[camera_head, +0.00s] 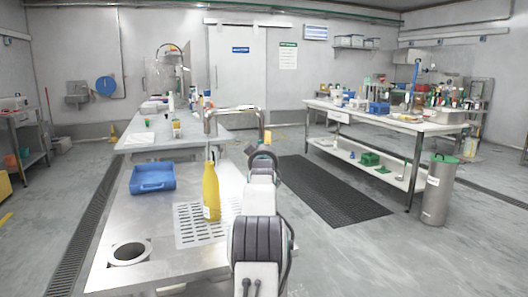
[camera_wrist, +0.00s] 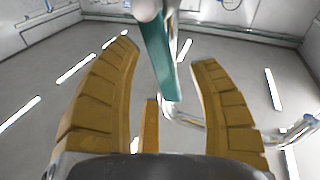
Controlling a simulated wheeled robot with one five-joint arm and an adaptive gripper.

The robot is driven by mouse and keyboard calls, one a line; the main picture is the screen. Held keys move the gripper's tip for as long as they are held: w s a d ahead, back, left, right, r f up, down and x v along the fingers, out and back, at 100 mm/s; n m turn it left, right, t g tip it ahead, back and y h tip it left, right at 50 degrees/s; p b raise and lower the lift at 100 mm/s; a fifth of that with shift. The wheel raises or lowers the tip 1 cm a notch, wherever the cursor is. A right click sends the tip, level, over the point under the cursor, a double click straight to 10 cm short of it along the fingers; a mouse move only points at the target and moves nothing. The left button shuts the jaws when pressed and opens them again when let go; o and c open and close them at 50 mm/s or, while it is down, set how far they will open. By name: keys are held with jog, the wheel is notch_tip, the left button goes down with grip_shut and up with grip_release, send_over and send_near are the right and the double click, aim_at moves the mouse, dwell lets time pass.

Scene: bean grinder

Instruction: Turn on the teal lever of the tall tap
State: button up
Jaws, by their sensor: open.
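The teal lever (camera_wrist: 160,60) hangs between the two fingers of my gripper (camera_wrist: 165,54) in the wrist view. Its upper end joins a pale rounded metal part at the top edge. My gripper is open, with one yellow ribbed finger on each side of the lever, and a gap shows on both sides. A shiny tap pipe (camera_wrist: 188,124) runs behind the lever and the right finger. In the head view, a tall arched metal pipe (camera_head: 234,109), apparently the tap, rises beyond the yellow bottle. The lever cannot be made out there; my arm covers part of that area.
A yellow bottle (camera_head: 211,192) stands by the slotted drain plate (camera_head: 190,233), left of my arm. A blue tray (camera_head: 152,187) lies farther left on the steel counter (camera_head: 165,212). A round hole (camera_head: 129,251) is near its front.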

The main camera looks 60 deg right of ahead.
jog(key=shift+s+a, duration=0.1)
jog(key=shift+a, duration=0.05)
jog(key=v, duration=1.1)
jog(key=shift+a, duration=0.25)
jog(key=shift+s, duration=0.1)
dwell(0.6)
